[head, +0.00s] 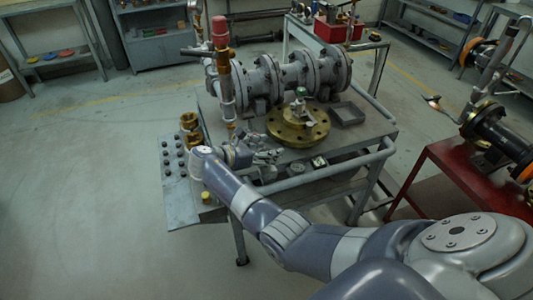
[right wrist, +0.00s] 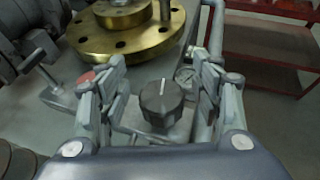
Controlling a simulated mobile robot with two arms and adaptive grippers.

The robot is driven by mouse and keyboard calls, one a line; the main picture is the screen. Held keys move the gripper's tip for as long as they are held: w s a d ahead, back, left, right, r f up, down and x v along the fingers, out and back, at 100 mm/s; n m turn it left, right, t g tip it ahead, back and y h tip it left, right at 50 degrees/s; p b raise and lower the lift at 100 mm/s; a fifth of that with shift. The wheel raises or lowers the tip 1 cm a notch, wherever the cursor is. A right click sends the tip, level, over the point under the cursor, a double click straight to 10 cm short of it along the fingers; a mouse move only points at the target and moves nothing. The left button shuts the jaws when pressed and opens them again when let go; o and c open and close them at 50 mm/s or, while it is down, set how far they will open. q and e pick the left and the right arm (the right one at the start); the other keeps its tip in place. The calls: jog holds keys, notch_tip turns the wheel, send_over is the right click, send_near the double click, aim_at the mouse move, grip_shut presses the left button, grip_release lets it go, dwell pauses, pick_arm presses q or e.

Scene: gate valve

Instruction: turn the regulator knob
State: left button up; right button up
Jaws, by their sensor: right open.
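The regulator knob (right wrist: 162,104) is dark, ribbed and round, with a white line pointing away from me, toward the top of the right wrist view. My right gripper (right wrist: 158,68) is open, with one finger to the left of the knob and one to the right. No contact with the knob shows. In the head view my right gripper (head: 266,157) is at the front edge of the table, and I cannot clearly make out the knob there. My left gripper is not in view.
A brass flange (head: 298,136) lies on the table beyond the gripper, and it also shows in the right wrist view (right wrist: 125,47). A round gauge (right wrist: 184,74) is beside the knob. A rail (head: 330,168) runs along the table's front. A grey valve body (head: 270,80) stands behind.

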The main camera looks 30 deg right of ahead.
notch_tip(320, 180, up, 8)
jog(key=shift+f, duration=0.15)
dwell(0.4)
